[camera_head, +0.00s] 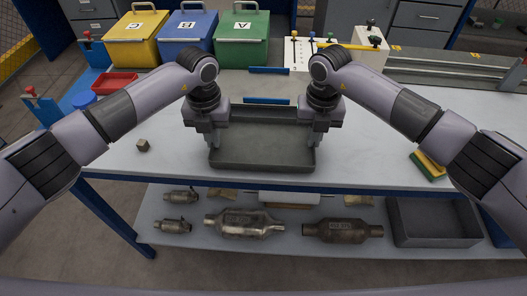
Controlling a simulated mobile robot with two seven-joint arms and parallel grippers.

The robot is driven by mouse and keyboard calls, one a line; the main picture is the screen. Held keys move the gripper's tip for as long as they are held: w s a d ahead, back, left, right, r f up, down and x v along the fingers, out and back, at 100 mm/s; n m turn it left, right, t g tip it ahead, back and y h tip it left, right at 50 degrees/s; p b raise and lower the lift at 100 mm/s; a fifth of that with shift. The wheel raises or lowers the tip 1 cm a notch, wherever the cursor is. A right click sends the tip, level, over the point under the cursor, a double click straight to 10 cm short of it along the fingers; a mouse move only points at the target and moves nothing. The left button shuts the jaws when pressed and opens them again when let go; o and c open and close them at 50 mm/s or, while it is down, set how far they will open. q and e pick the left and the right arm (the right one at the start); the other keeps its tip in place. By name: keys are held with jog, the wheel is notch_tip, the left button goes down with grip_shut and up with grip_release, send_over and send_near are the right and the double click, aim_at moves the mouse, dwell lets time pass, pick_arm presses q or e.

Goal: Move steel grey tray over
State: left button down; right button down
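The steel grey tray (262,167) is a shallow, dark grey rectangular tray lying on the workbench near its front edge. No contents show in it. My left gripper (212,142) points down at the tray's left end wall. My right gripper (314,142) points down at its right end wall. Both sets of fingers are at the rim, and the grippers hide parts of the end walls. I cannot tell whether the fingers are closed on the rim or still apart around it.
Yellow (136,37), blue (187,37) and green (242,38) lidded bins stand behind the bench (370,150). A small cube (143,145) lies left, a yellow-green sponge (428,166) right. Converters (245,223) and a grey bin (435,222) are on the lower shelf.

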pick_arm(q)
jog(key=shift+f+b, duration=0.4)
jog(key=shift+f, duration=0.2)
pick_arm(e)
jog(key=shift+f, duration=0.6)
pick_arm(q)
jog(key=c, duration=1.4)
grip_release()
jog(key=shift+r, duration=0.1)
pick_arm(e)
jog(key=c, duration=1.4)
grip_release()
pick_arm(q)
jog(key=shift+o, duration=0.2)
pick_arm(e)
jog(key=shift+o, duration=0.2)
jog(key=shift+r, duration=0.1)
jog(key=shift+r, duration=0.15)
pick_arm(q)
notch_tip(320, 180, up, 12)
pick_arm(e)
notch_tip(320, 180, up, 12)
jog(key=shift+f, duration=0.2)
